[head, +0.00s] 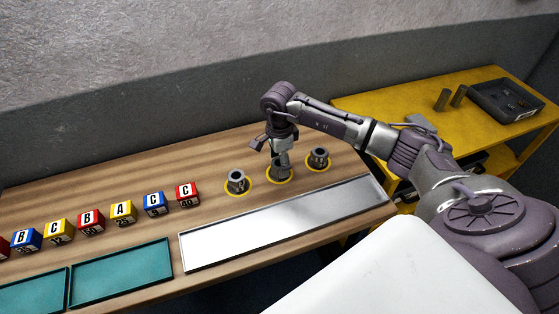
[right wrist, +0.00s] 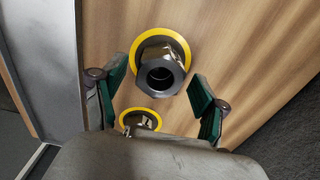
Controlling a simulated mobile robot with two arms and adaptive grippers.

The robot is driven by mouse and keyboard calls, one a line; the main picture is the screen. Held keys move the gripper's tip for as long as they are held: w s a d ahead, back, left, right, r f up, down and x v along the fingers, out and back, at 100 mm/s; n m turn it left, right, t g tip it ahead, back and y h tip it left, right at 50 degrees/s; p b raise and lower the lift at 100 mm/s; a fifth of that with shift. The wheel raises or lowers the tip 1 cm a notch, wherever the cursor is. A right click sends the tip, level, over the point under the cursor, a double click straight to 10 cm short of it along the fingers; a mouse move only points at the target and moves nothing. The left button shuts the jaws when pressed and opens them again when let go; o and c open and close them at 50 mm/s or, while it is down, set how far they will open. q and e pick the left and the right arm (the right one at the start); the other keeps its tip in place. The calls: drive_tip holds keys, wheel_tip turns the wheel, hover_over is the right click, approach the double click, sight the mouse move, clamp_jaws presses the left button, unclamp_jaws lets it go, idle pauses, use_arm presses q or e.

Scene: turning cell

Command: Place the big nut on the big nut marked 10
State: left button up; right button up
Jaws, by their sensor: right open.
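Three dark grey nuts stand in a row on yellow rings on the wooden table: a left nut (head: 237,183), a middle nut (head: 279,173) and a right nut (head: 318,159). Their marks are too small to read. My right gripper (head: 280,157) points down at the middle nut and partly covers it. In the right wrist view this gripper (right wrist: 160,97) is open, its green-padded fingers apart. A hex nut with a round hole (right wrist: 160,76) shows between and beyond the fingers. A second nut (right wrist: 141,121) is partly hidden by the gripper body. My left gripper is out of view.
A long metal tray (head: 250,240) lies in front of the nuts. Several lettered cubes (head: 123,212) stand to the left, behind teal trays (head: 122,272). A yellow table (head: 390,104) at the right holds a dark tray (head: 507,98) and two grey cylinders (head: 442,100). Wood behind the nuts is clear.

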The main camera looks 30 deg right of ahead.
sight(279, 163)
wheel_tip(279, 163, up, 12)
drive_tip(key=b, duration=0.4)
drive_tip(key=shift+r, duration=0.15)
idle(0.3)
